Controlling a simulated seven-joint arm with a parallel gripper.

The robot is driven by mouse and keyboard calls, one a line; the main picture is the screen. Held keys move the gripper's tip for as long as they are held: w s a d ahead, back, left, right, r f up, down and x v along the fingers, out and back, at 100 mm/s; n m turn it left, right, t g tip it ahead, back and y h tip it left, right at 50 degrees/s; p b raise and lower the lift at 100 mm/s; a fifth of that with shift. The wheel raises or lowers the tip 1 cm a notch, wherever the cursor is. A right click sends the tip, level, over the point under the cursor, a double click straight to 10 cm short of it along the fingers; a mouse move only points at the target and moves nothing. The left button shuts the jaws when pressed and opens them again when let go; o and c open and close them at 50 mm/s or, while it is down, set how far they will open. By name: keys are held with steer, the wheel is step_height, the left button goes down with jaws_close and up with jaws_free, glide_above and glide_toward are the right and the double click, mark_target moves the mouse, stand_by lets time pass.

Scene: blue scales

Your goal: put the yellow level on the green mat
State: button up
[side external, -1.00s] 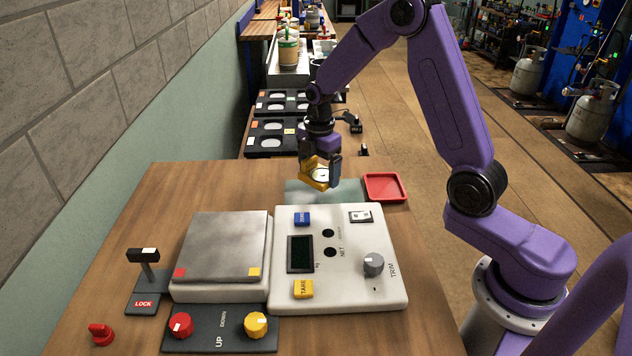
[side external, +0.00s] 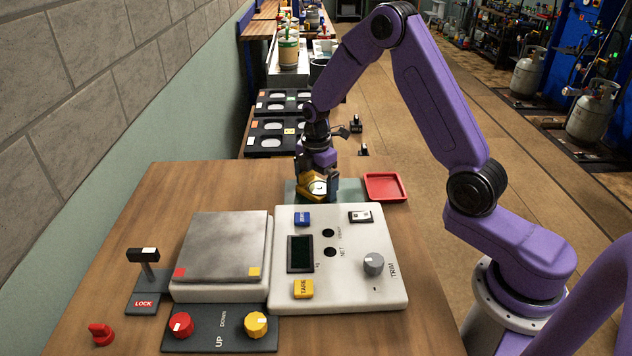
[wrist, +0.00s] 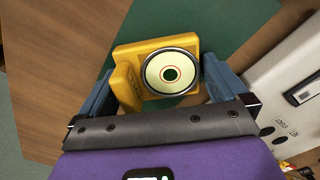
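The yellow level (side external: 314,187) has a round pale vial with a dark centre ring. My gripper (side external: 317,190) points down over the green mat (side external: 292,190), at the back of the table behind the scale. The mat (wrist: 232,22) also shows beneath the level in the wrist view. I cannot tell whether the level touches the mat or hangs just above it.
A red tray (side external: 385,187) lies right of the mat. The white scale console (side external: 340,290) with its knobs and buttons stands close in front of the mat. The metal weighing plate (side external: 224,245) is to its left. Bare wood (side external: 190,185) lies left of the mat.

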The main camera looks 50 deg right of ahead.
mark_target(316, 186)
steer(key=shift+r, duration=0.1)
step_height(316, 186, up, 12)
stand_by(0.6)
steer(key=s+a+r+m, duration=0.3)
steer(key=s+a, duration=0.7)
steer(key=s, duration=0.4)
steer(key=s+d+f+m, duration=0.1)
steer(key=s+m, duration=0.1)
steer(key=s, duration=1.8)
steer(key=shift+d+f, duration=0.15)
steer(key=shift+d, duration=0.15)
